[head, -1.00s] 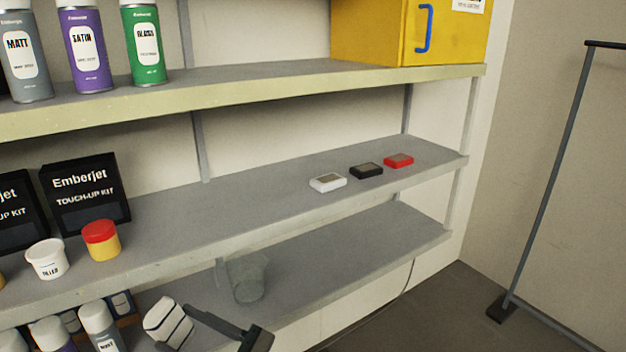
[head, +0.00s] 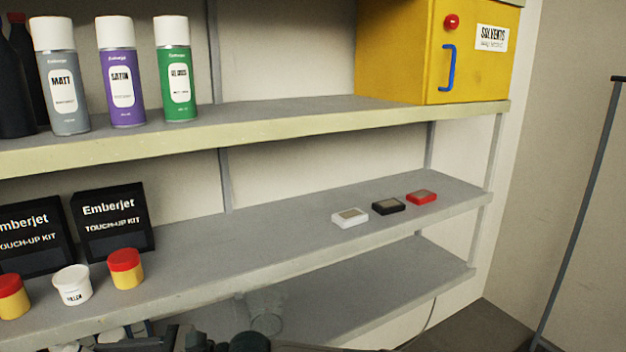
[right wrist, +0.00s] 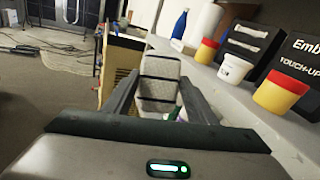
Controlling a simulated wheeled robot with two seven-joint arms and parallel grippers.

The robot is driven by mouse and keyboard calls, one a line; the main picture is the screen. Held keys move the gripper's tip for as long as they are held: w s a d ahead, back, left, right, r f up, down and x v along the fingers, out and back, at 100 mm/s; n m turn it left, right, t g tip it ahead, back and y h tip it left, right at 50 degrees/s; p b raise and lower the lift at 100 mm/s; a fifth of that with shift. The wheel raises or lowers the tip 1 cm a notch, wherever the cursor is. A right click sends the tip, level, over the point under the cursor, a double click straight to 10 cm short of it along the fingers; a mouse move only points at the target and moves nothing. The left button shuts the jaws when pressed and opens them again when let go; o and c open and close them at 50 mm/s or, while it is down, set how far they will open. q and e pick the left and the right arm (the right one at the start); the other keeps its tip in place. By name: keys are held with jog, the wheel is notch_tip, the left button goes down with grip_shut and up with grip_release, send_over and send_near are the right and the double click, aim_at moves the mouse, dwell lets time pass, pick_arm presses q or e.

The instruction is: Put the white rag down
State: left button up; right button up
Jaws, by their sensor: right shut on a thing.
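The white rag (right wrist: 160,68) shows in the right wrist view as a pale folded bundle crossed by dark bands. It stands upright between the two fingers of my right gripper (right wrist: 160,92), which is shut on it. The held rag is in front of the shelf edge, to the left of the filler tubs in that view. In the head view, dark parts of my arm show along the bottom edge, and the rag cannot be made out clearly there. My left gripper is not in view.
The middle shelf (head: 290,222) holds white (head: 349,217), black (head: 388,206) and red (head: 421,197) small boxes at right, with bare room left of them. Touch-up kits (head: 113,222) and tubs (head: 125,270) stand at left. A see-through jar (head: 266,318) is on the lower shelf.

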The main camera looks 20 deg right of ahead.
jog(key=shift+a+r+h, duration=0.15)
jog(key=shift+a+h, duration=0.4)
jog(key=shift+h, duration=0.05)
jog(key=shift+w+a+m+t+h, duration=0.15)
jog(key=shift+m+t+h, duration=0.15)
jog(key=shift+h, duration=0.2)
jog(key=shift+w+d+r+m+t+h, duration=0.15)
jog(key=shift+w+d+m+t+h, duration=0.2)
jog(key=shift+m+h, duration=0.3)
jog(key=shift+w+d+r+m+t+h+p, duration=0.2)
jog(key=shift+w+d+m+t+h+p, duration=0.15)
jog(key=shift+m+t+h, duration=0.4)
jog(key=w+d+r+m+h+p, duration=0.1)
jog(key=w+d+r+m+h, duration=0.2)
jog(key=d+r+m+h, duration=0.6)
jog(key=w+d+r+m+h, duration=0.4)
jog(key=d+r+m+h, duration=0.25)
jog(key=d, duration=0.45)
jog(key=s+d+r+m+g+h, duration=0.1)
jog(key=s+d+r+m+g, duration=0.2)
jog(key=d+r+m, duration=0.3)
jog(key=s+d+r+m+g+h+p, duration=0.1)
jog(key=s+d+r+m+g, duration=0.2)
jog(key=d+r+m, duration=0.3)
jog(key=s+d+r, duration=0.1)
jog(key=d+r, duration=0.4)
jog(key=r, duration=0.5)
jog(key=shift+s+d+r, duration=0.2)
jog(key=shift+s+r, duration=0.1)
jog(key=shift+r, duration=0.05)
